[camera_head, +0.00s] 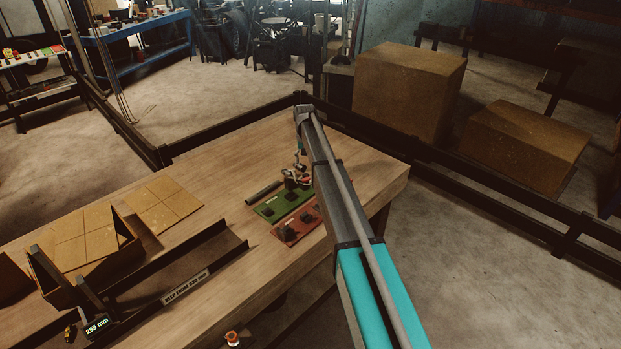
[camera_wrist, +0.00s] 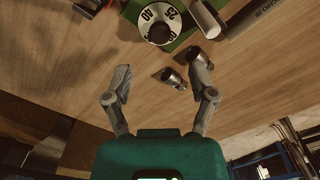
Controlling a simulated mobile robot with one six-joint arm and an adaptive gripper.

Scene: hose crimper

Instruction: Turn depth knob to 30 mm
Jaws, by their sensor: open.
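The depth knob shows at the top of the wrist view as a white numbered dial (camera_wrist: 147,30) with a round black centre (camera_wrist: 159,33). Numbers including 40 can be read near its upper edge; I cannot tell which setting is selected. A green body shows around and behind it. My gripper (camera_wrist: 161,68) is open and empty, its two fingers apart, with the dial beyond the fingertips and not between them. In the head view my gripper (camera_head: 300,178) is small, over the far part of the bench; the dial cannot be made out there.
Two small metal fittings (camera_wrist: 173,78) lie on the wood near the right finger. A green board (camera_head: 270,208) and a red board (camera_head: 297,226) lie on the bench, beside a dark tube (camera_head: 263,192).

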